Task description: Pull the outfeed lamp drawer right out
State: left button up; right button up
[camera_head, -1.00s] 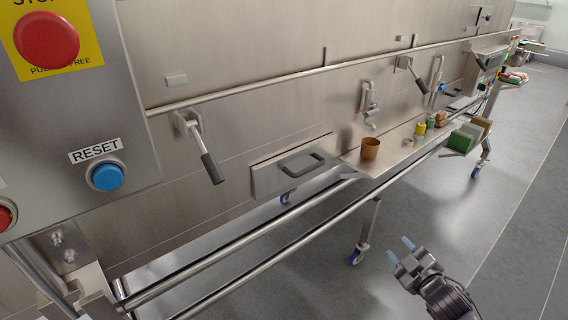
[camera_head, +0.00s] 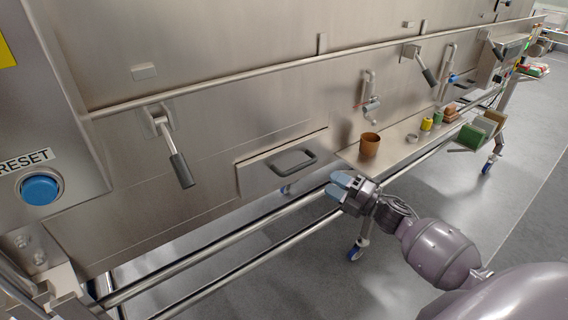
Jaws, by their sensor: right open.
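The lamp drawer (camera_head: 257,178) is a flat metal front low on the tunnel wall, with a grey bow handle (camera_head: 293,161) on it. The front looks shut, close against the wall. My right gripper (camera_head: 337,185) is open and empty, with pale blue fingertips. It is in front of the drawer, to the right of and below the handle in the picture, and apart from it. My left gripper is not in view.
A long rail (camera_head: 250,74) runs above the drawer and tubes (camera_head: 220,246) run below it. A lever (camera_head: 177,157) hangs to the left. A shelf (camera_head: 393,147) to the right bears a brown cup (camera_head: 369,145) and small items. A blue reset button (camera_head: 40,190) is at far left.

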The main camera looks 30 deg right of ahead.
aim_at(299, 167)
jog(key=shift+n+y, duration=0.3)
jog(key=shift+n, duration=0.4)
jog(key=x, duration=0.7)
jog(key=a+x, duration=0.1)
jog(key=x, duration=0.2)
jog(key=shift+a+r, duration=0.1)
jog(key=shift+r, duration=0.15)
grip_shut()
